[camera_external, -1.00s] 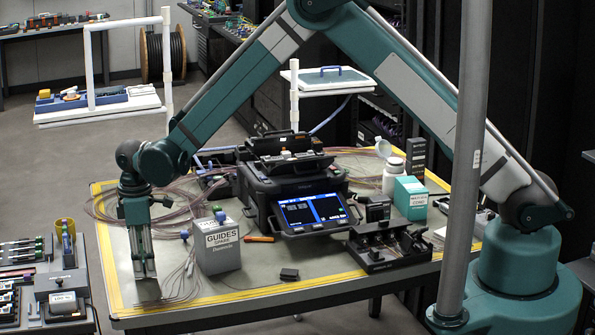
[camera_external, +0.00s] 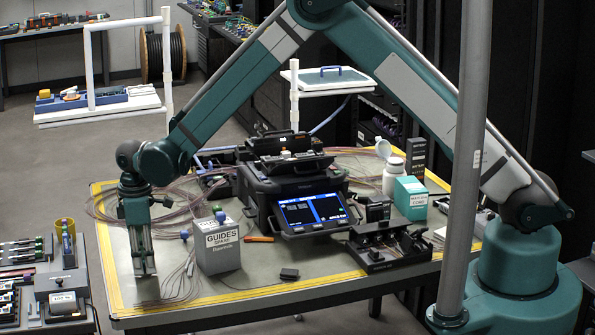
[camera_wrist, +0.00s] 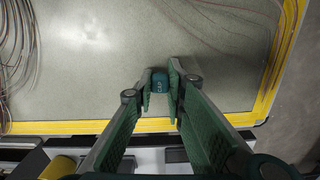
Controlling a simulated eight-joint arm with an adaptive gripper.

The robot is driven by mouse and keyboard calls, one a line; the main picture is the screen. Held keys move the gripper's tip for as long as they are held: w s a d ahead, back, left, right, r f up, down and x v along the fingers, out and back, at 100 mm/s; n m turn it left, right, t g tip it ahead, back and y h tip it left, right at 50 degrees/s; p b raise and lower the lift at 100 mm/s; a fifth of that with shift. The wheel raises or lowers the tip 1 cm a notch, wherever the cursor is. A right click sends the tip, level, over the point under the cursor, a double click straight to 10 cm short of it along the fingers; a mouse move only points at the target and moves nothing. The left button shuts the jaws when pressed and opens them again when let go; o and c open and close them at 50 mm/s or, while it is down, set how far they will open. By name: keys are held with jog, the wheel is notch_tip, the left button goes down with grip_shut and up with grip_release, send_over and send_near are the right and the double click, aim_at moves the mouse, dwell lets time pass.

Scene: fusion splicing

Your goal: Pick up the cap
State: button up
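The cap (camera_wrist: 159,82) shows in the wrist view as a small dark teal block with faint lettering. It lies between my gripper's (camera_wrist: 160,77) two fingertips, with a narrow gap visible at the sides. The fingers are open around it. In the external view my gripper (camera_external: 145,274) points straight down at the left front part of the worktable. I cannot make out the cap there. It is hidden by or merges with the fingers.
A grey GUIDES box (camera_external: 216,249) with blue-topped items stands right of my gripper. Thin fibers (camera_external: 180,285) lie close by. The fusion splicer (camera_external: 290,185) stands mid-table, and a small black block (camera_external: 289,273) lies in front. The table has a yellow border (camera_external: 240,301).

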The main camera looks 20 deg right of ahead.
jog(key=shift+r, duration=0.1)
jog(key=shift+r+p, duration=0.3)
jog(key=shift+r, duration=4.6)
jog(key=shift+d+r, duration=0.1)
notch_tip(320, 180, up, 13)
jog(key=n+p, duration=0.1)
jog(key=p, duration=0.5)
send_over(210, 228)
jog(key=shift+s, duration=0.1)
jog(key=shift+f, duration=3.1)
